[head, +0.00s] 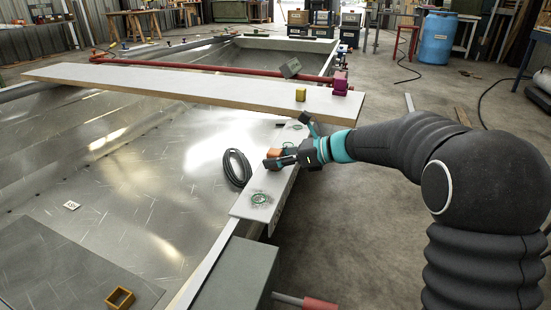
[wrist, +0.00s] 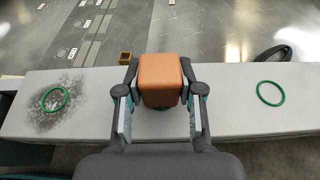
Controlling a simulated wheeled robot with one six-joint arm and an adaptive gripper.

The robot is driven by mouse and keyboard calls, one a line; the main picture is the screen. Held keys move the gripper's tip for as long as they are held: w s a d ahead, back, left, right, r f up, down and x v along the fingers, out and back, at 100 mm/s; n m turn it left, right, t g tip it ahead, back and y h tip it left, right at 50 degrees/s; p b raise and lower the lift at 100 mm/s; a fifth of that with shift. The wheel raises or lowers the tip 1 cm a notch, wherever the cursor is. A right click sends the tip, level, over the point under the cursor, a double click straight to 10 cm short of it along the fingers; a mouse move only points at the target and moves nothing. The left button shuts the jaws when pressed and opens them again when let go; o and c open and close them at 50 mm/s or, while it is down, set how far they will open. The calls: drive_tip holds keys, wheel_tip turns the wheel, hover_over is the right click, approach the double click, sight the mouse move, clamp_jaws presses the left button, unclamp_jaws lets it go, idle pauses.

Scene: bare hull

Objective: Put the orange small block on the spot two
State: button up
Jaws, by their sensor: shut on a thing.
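My gripper (head: 286,157) is shut on the orange small block (head: 274,153), which shows between the fingers in the wrist view (wrist: 160,78). It is over the middle of a narrow pale ledge (wrist: 230,115); I cannot tell whether the block touches it. The ledge carries green ring spots. One ring (wrist: 54,99), on a dark speckled patch, lies left of the gripper in the wrist view and nearer in the head view (head: 260,198). Another ring (wrist: 270,93) lies to the right. A third ring (wrist: 160,109) is mostly hidden under the block. No spot numbers are readable.
A long pale plank (head: 190,88) crosses the hull beyond my gripper, with a yellow block (head: 300,95) on it. A black cable coil (head: 237,168) lies beside the ledge. A yellow square frame (head: 120,298) sits on the hull floor. The metal floor between is mostly clear.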

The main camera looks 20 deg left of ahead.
drive_tip(key=o, duration=1.1)
drive_tip(key=shift+f, duration=0.15)
drive_tip(key=shift+o, duration=0.2)
drive_tip(key=shift+r, duration=0.25)
drive_tip(key=p+v, duration=0.1)
drive_tip(key=v, duration=1.1)
drive_tip(key=s+d+f+n+t+h, duration=0.2)
drive_tip(key=s+d+n+h, duration=0.5)
drive_tip(key=s+d, duration=0.5)
drive_tip(key=s+d+f+n+t+h, duration=0.3)
drive_tip(key=s+d+n+h, duration=0.4)
drive_tip(key=s, duration=1.1)
drive_tip(key=shift+d+f+n+t, duration=0.3)
drive_tip(key=shift+d+f+n, duration=0.35)
drive_tip(key=shift+d+n, duration=1.95)
drive_tip(key=shift+s+d+m, duration=0.1)
drive_tip(key=shift+d+m, duration=0.45)
drive_tip(key=shift+m, duration=0.05)
